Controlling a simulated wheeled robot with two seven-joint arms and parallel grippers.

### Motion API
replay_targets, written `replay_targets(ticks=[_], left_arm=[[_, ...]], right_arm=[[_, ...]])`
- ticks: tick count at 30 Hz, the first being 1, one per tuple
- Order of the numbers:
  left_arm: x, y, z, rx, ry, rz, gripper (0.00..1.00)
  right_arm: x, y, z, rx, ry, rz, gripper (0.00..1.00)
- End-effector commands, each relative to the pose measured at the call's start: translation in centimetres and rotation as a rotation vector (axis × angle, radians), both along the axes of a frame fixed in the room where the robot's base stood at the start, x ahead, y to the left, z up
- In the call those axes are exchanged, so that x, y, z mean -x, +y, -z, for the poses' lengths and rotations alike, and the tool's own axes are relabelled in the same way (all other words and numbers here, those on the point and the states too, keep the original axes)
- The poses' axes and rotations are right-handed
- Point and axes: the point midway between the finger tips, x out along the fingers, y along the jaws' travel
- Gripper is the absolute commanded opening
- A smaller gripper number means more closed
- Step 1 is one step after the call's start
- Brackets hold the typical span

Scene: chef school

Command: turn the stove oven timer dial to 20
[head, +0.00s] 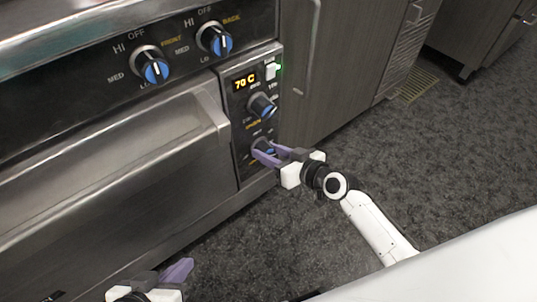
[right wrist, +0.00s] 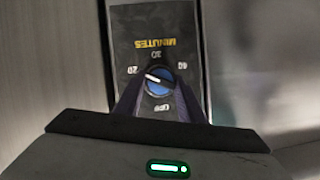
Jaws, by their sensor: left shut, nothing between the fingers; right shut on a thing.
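The timer dial (right wrist: 159,82) is a round knob with a blue face and a white pointer line, under yellow upside-down lettering that reads MINUTES in the right wrist view. Its white line slants up and left, close to the 20 mark (right wrist: 133,70). My right gripper (right wrist: 158,88) is shut on the dial, one purple finger on each side. In the head view my right gripper (head: 266,152) is at the lowest knob of the control panel and mostly covers it. My left gripper (head: 177,272) is shut and empty at the bottom edge, below the oven.
Above the dial are another blue knob (head: 262,106), a display (head: 244,81) reading 70 C and a lit white switch (head: 272,71). Two burner knobs (head: 155,70) sit upper left. The oven handle (head: 205,115) juts out left of the panel. The carpeted floor (head: 430,150) at right is clear.

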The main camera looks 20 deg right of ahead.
Motion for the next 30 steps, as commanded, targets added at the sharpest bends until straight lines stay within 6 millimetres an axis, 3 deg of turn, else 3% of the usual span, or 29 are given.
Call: replay_targets(ticks=[10,11,14,23,30], left_arm=[[0.0,-0.2,0.1,0.000,0.005,0.010,0.00],[0.0,-0.2,0.1,0.000,0.005,0.010,0.00],[0.0,-0.2,0.1,0.000,0.005,0.010,0.00],[0.0,-0.1,0.0,-0.001,0.004,0.009,0.00],[0.2,0.3,-0.5,0.002,-0.009,-0.020,0.00]], right_arm=[[0.0,-0.1,0.0,-0.033,0.013,0.001,0.13],[0.0,-0.1,0.0,-0.033,0.013,0.001,0.39],[0.0,0.0,0.0,-0.033,0.013,0.001,0.55],[0.1,-0.1,-0.1,-0.030,0.013,0.001,0.55],[2.8,-1.4,-1.4,-0.027,0.013,0.000,0.55]])
